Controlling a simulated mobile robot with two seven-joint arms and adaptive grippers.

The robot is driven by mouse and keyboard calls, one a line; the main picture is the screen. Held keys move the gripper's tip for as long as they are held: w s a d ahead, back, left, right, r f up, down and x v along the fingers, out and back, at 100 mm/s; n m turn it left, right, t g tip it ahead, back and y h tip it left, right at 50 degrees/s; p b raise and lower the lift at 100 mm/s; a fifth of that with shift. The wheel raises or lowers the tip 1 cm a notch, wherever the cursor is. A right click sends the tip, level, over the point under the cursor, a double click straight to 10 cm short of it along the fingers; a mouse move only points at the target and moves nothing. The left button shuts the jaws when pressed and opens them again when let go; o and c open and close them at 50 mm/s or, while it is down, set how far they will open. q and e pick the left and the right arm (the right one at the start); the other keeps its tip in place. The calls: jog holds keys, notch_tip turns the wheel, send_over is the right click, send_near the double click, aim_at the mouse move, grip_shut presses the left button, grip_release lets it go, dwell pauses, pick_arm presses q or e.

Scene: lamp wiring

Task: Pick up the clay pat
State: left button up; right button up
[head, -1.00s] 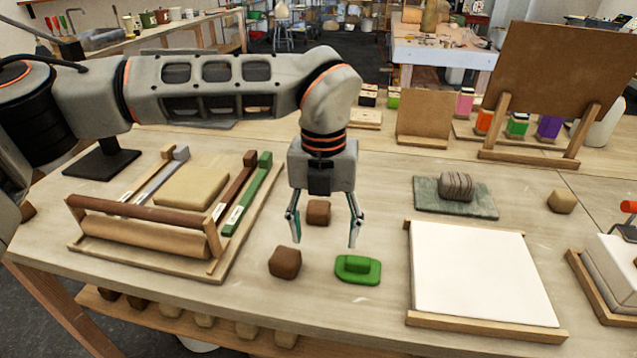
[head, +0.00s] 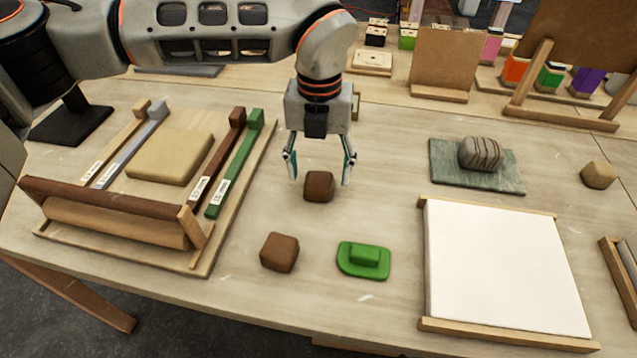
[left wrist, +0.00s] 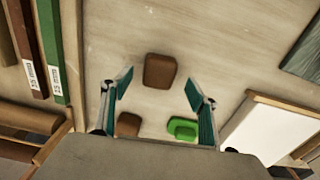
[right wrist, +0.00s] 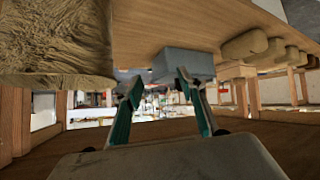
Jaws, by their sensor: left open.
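My left gripper (head: 319,181) is open and points down over the table, empty. A brown block-like clay lump (head: 319,187) sits between its fingertips in the head view. In the left wrist view this lump (left wrist: 160,71) lies ahead of and between the open fingers (left wrist: 158,90), with no visible contact. A second brown lump (head: 279,252) sits nearer the front edge. A flat beige slab (head: 171,157) lies on the wooden tray at left. Which of these is the clay pat, I cannot tell for certain. My right gripper (right wrist: 160,82) shows open and empty in the right wrist view.
A green piece (head: 364,260) lies right of the front brown lump. A white board (head: 505,270) in a wooden frame fills the front right. A striped grey lump (head: 481,154) rests on a green slab. The roller tray (head: 225,235) stands left. Bare table surrounds the brown lumps.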

aim_at(318, 179)
pick_arm(q)
jog(key=shift+f, duration=1.6)
jog(key=shift+a, duration=0.1)
jog(key=shift+c, duration=0.4)
jog(key=c, duration=1.3)
jog(key=shift+r, duration=0.1)
